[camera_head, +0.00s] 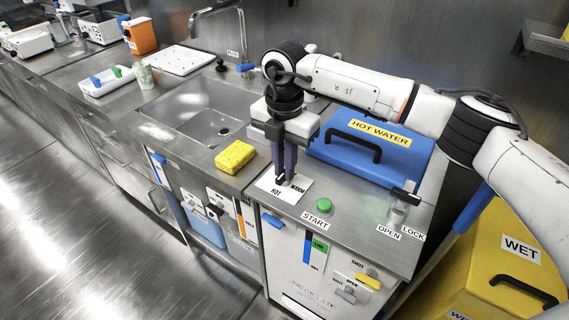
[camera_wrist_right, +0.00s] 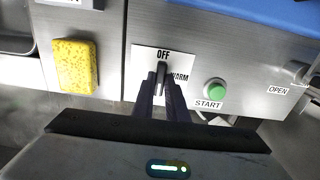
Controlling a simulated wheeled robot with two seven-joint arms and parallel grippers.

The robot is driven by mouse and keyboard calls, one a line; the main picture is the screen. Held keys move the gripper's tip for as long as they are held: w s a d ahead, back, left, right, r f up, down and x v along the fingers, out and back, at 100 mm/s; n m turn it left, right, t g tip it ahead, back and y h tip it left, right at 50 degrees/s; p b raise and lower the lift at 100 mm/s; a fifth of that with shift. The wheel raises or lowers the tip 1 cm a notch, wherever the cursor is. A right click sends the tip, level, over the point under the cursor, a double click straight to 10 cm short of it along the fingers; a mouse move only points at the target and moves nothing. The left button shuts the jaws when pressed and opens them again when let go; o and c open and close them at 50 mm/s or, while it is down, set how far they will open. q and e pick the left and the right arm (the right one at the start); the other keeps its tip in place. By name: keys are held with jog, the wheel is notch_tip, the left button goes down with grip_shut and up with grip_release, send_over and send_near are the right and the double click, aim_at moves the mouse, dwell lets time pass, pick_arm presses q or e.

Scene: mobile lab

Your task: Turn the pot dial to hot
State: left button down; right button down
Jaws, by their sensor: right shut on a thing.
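The pot dial is a black knob on a white plate (camera_head: 296,196) on the steel counter. In the right wrist view the dial (camera_wrist_right: 162,72) lies between my fingertips, its long side running up and down the picture below the word OFF. WARM reads to its right there. HOT shows on the plate's near side in the head view. I cannot tell which end of the knob is its pointer. My right gripper (camera_head: 284,178) comes down from above and is shut on the dial; its fingers also show in the wrist view (camera_wrist_right: 161,82). My left gripper is out of view.
A green START button (camera_head: 324,205) sits right of the plate, with a blue HOT WATER lid (camera_head: 345,155) behind. A yellow sponge (camera_head: 235,157) lies left, beside the sink (camera_head: 190,100). A lock lever (camera_head: 399,207) stands at the right, near a yellow WET bin (camera_head: 490,245).

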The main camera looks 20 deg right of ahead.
jog(key=shift+r, duration=0.1)
dwell(0.4)
jog(key=c, duration=1.8)
grip_release()
jog(key=shift+o, duration=0.2)
notch_tip(320, 180, up, 10)
jog(key=shift+r, duration=0.15)
